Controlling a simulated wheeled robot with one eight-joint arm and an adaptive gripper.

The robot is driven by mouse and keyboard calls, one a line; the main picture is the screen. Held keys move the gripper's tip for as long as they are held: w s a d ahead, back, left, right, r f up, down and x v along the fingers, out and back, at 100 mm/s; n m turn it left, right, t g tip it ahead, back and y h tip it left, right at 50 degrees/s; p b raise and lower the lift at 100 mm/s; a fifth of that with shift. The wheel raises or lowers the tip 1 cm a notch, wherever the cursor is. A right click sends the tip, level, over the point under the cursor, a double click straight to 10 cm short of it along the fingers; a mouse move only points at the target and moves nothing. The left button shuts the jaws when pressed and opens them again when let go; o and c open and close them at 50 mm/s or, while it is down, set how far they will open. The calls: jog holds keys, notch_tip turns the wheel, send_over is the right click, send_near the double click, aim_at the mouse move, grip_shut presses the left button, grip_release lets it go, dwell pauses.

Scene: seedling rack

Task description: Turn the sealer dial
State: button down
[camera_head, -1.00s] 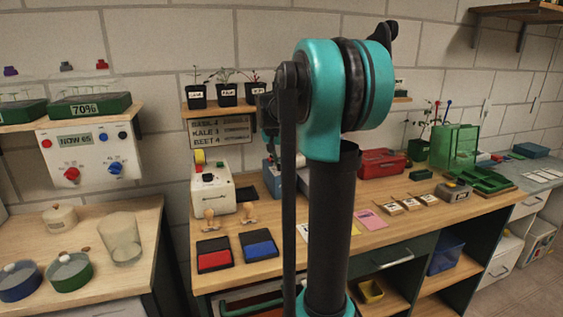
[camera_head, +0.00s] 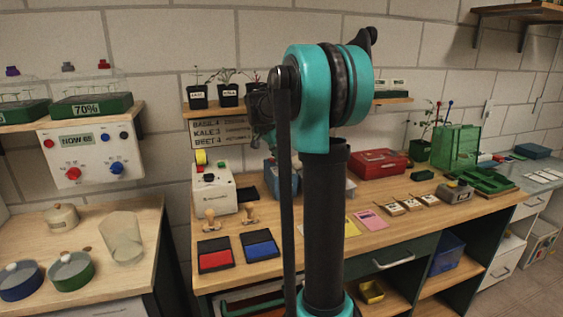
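A small white machine (camera_head: 214,196), likely the sealer, stands at the left end of the long wooden bench, with a yellow roll at its top. A small black part (camera_head: 209,178) on its sloped top may be the dial; it is too small to be sure. Red and green spots show beside it. My arm rises in front of the bench, right of the machine. Its dark and teal far end (camera_head: 262,115) is up by the wall sign, apart from the machine. The fingertips cannot be made out, so open or shut is unclear.
A white wall panel (camera_head: 92,155) with red and blue knobs hangs at left. A shelf (camera_head: 300,110) with potted seedlings is above. A red case (camera_head: 378,163) stands right of my arm.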

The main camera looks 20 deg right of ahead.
aim_at(281, 166)
jog(key=c, duration=1.2)
grip_release()
jog(key=shift+o, duration=0.2)
jog(key=shift+a+r, duration=0.1)
jog(key=shift+a+r, duration=0.1)
jog(key=shift+r, duration=0.25)
jog(key=shift+s+a+r, duration=0.3)
jog(key=shift+a+r, duration=0.5)
jog(key=shift+r, duration=0.15)
jog(key=s+a, duration=0.4)
jog(key=a, duration=0.6)
jog(key=shift+a, duration=0.25)
jog(key=shift+c, duration=0.5)
